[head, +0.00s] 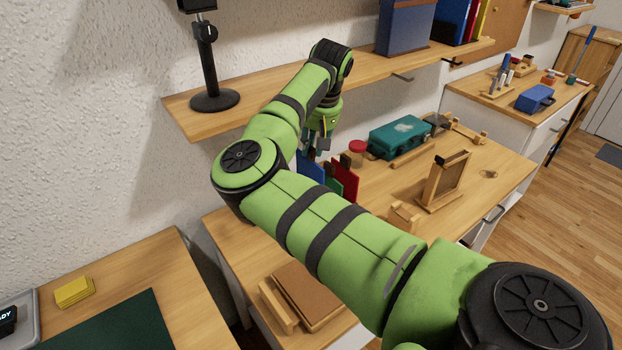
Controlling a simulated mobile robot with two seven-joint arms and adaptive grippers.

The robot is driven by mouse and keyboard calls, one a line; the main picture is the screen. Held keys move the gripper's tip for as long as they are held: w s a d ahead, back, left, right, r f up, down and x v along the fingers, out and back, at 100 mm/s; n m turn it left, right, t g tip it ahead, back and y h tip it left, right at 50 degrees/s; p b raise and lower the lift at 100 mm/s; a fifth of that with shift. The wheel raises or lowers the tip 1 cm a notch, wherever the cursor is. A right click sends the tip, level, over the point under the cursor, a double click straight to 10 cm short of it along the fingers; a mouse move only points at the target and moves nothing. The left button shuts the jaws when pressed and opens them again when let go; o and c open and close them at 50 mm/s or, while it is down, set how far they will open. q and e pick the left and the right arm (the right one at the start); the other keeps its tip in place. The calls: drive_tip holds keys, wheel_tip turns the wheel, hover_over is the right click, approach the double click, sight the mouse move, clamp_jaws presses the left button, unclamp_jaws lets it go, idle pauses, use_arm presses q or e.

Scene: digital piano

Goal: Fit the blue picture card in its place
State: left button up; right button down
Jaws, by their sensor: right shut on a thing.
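My right arm reaches across the picture from the lower right. Its gripper (321,143) points down over the back left of the desk, under the shelf. It is shut on the blue picture card (311,170), whose upper part is partly hidden by the gripper. A green card (335,186) and a red card (346,178) stand upright just to the right of the blue one. My arm hides the lower edges of the cards, so I cannot tell whether the blue card is seated in anything. My left gripper is not in view.
A wooden shelf (268,107) with a black stand (214,98) hangs close behind the arm. A red-lidded jar (357,147), a teal case (399,138) and a wooden frame (443,182) stand on the desk (490,182). A brown book (312,290) lies at the front.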

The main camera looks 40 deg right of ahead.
drive_tip(key=shift+w+r+p+v, duration=0.1)
drive_tip(key=shift+w+p+v, duration=0.2)
drive_tip(key=shift+p+v, duration=0.7)
drive_tip(key=shift+w+r+p+v, duration=0.1)
drive_tip(key=shift+w+p+v, duration=0.25)
drive_tip(key=shift+v, duration=1.25)
drive_tip(key=shift+w+r+p+v, duration=0.1)
drive_tip(key=shift+w+p+v, duration=0.2)
drive_tip(key=shift+p+v, duration=0.7)
drive_tip(key=shift+s+r+b, duration=0.1)
drive_tip(key=shift+r+b, duration=0.1)
drive_tip(key=shift+b, duration=0.15)
drive_tip(key=shift+r, duration=0.1)
